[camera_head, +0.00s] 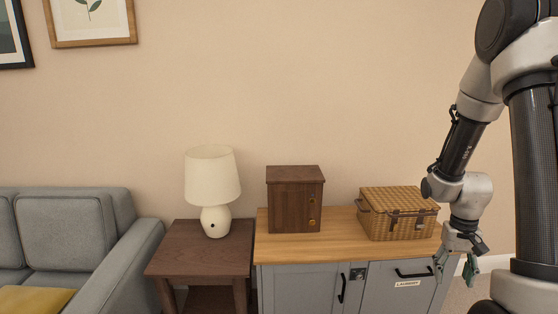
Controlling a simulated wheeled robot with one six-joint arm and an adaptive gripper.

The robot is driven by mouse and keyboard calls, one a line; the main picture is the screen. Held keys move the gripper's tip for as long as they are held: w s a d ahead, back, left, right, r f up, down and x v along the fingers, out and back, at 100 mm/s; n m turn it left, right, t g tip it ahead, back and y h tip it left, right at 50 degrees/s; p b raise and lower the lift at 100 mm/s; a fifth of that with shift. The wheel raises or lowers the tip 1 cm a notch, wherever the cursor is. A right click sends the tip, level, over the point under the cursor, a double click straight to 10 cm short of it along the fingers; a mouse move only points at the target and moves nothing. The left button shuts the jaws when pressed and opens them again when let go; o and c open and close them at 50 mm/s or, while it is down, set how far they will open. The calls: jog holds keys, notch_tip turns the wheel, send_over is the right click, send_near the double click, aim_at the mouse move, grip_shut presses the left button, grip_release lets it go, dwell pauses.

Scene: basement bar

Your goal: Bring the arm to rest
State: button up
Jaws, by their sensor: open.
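My arm comes down from the upper right of the head view, and my gripper (455,268) hangs at its end, pointing downward. The gripper is open and empty, with its fingers apart. It is in front of the right end of the grey cabinet (300,283), to the right of and lower than the wicker basket (398,213). I cannot tell how far it is from the cabinet front.
A brown wooden box (294,200) stands on the cabinet's wooden top beside the lidded basket. To the left are a dark side table (198,248) with a white lamp (212,175) and a grey sofa (70,240). Cabinet handles protrude near my gripper.

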jog(key=s+a+r+n+t, duration=0.1)
jog(key=s+a+r+t, duration=0.1)
jog(key=r, duration=0.7)
jog(key=s+a+r+n+t, duration=0.1)
jog(key=s+a+r+t, duration=0.1)
jog(key=s+a+r, duration=0.2)
jog(key=s+a+r+n+t, duration=0.1)
jog(key=s+a+r, duration=0.3)
jog(key=s+r, duration=0.4)
notch_tip(320, 180, up, 6)
jog(key=shift+r+n+t, duration=0.15)
jog(key=shift+n+t, duration=0.15)
jog(key=shift+t, duration=0.1)
jog(key=shift+s, duration=0.1)
